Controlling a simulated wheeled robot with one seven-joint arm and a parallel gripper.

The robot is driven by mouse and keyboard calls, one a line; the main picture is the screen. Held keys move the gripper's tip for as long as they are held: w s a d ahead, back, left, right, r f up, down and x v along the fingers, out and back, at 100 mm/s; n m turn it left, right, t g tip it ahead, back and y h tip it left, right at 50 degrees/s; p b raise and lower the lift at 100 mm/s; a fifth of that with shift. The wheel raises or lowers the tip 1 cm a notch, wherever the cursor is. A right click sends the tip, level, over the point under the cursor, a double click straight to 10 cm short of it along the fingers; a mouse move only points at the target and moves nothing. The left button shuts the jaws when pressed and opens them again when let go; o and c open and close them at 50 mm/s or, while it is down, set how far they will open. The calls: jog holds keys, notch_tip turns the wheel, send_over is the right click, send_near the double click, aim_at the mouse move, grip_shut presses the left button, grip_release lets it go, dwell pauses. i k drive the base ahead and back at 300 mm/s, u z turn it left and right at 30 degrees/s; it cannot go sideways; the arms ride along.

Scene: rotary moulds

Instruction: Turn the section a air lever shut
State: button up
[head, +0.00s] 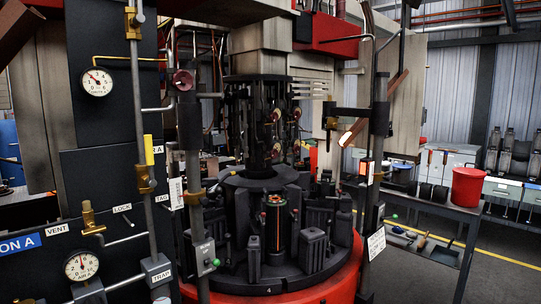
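A yellow lever (149,150) stands upright on a brass valve (146,181) on the vertical grey pipe at the left. The lever lies roughly in line with that pipe. No label on it can be read, so I cannot tell for sure that it is the section A air lever. A blue sign ending in "ON A" (20,244) is on the dark panel (95,190) at the left. A round gauge (82,265) below it seems to read "AIR A". A brass vent fitting (90,220) sits beside the "VENT" label. My gripper is not in view.
The round black mould machine (265,190) on a red base (325,285) fills the middle. A second gauge (97,82) is higher on the panel. A grey box marked "TRAP" (156,270) is low on the pipe. A bench with a red bucket (467,187) stands right; floor shows beyond.

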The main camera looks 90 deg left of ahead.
aim_at(150, 181)
jog(key=k, duration=0.45)
jog(key=u, duration=3.4)
jog(key=i, duration=0.5)
jog(key=z, duration=0.05)
jog(key=k, duration=1)
jog(key=z, duration=0.25)
jog(key=i, duration=0.8)
jog(key=z, duration=0.25)
